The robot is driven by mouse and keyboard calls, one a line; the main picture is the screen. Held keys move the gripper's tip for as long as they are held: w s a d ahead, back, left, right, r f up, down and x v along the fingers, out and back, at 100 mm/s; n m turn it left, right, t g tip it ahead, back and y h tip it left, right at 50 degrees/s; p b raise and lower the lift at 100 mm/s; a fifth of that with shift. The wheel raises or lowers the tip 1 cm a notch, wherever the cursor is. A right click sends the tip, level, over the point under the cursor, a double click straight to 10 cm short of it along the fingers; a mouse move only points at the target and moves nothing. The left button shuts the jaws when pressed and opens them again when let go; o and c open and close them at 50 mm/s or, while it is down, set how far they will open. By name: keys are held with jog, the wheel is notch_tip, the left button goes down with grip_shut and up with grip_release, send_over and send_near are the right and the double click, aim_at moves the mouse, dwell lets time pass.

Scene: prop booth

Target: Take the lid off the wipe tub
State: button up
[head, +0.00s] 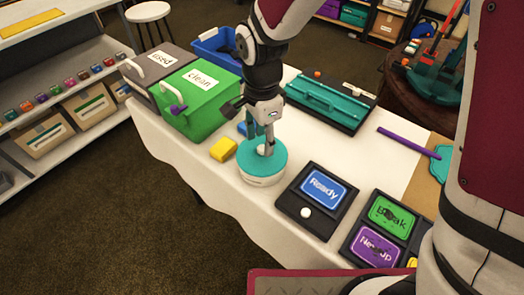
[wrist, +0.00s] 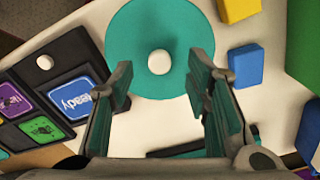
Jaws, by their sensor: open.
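The wipe tub (head: 262,181) is a round white tub on the white table. Its teal lid (head: 249,160) with a pale round knob sits on top. In the wrist view the lid (wrist: 125,50) and its knob (wrist: 159,62) show from above. My gripper (head: 265,145) points down over the lid, its fingers close around or just above the knob in the head view. In the wrist view the fingers (wrist: 162,90) are spread apart, with the knob centred beyond them. I cannot tell how far the fingertips are above the lid.
A yellow block (head: 223,149) and a blue block (wrist: 246,65) lie beside the tub. A green "clean" box (head: 205,115) and a grey "used" box (head: 150,85) stand behind left. A "Ready" panel (head: 293,203) is right. A teal case (head: 325,103) lies behind.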

aim_at(262, 152)
jog(key=shift+f, duration=1.3)
grip_shut()
jog(key=shift+r, duration=0.15)
